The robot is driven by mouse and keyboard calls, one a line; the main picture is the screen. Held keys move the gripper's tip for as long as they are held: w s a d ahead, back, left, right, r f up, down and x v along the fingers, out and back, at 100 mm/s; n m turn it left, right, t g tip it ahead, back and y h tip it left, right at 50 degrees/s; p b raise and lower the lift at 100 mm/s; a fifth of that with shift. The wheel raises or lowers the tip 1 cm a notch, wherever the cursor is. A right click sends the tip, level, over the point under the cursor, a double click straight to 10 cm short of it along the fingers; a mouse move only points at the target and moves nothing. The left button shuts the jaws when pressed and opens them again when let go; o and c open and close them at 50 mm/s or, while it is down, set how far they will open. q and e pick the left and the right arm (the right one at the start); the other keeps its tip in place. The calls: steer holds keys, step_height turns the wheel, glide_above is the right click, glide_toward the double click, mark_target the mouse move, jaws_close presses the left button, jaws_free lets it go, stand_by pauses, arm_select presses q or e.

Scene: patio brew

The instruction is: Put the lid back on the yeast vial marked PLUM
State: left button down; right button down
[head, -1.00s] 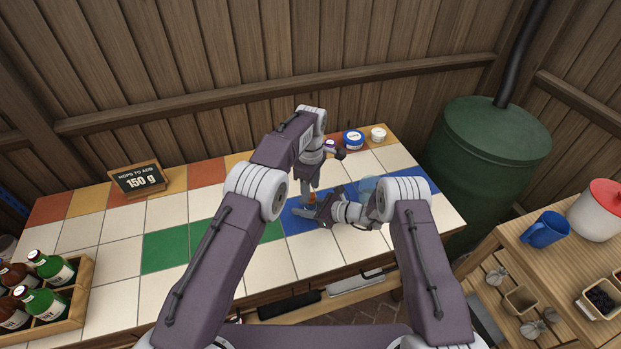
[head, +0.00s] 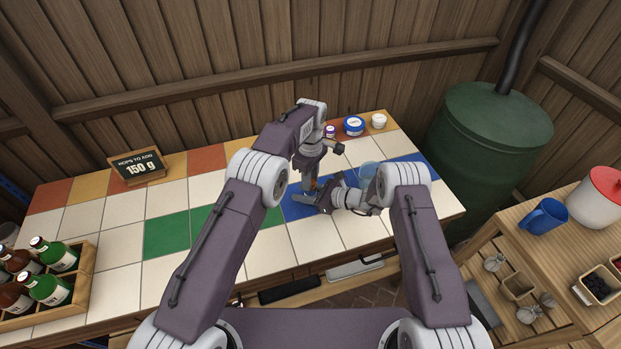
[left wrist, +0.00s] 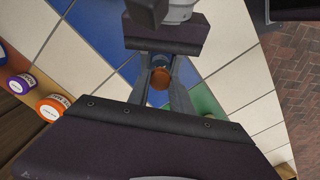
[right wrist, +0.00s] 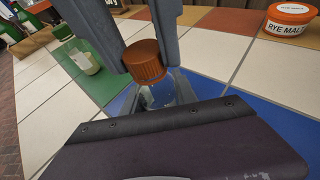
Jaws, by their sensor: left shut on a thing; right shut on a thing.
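My left gripper (head: 312,186) points down over the blue tiles and is shut on an orange-brown ribbed lid (right wrist: 145,62), also between its fingers in the left wrist view (left wrist: 160,76). My right gripper (head: 328,200) lies low and sideways just below it, shut on a small clear vial (right wrist: 156,98). In the right wrist view the lid sits directly over the vial's top; I cannot tell whether it is seated. The vial's marking is not readable, and the fingers hide part of its body.
An orange RYE MALT tub (right wrist: 291,20) stands on the counter's back row, near a blue-lidded tub (head: 354,126) and a white one (head: 379,121). A clear bluish vessel (head: 368,171) is close to my right arm. Another glass vial (right wrist: 86,60) stands nearby. A bottle crate (head: 82,285) is at left.

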arm_select(q)
steer(key=m, duration=0.5)
steer(key=shift+m, duration=0.4)
steer(key=m, duration=1.4)
steer(key=c, duration=1.1)
jaws_free()
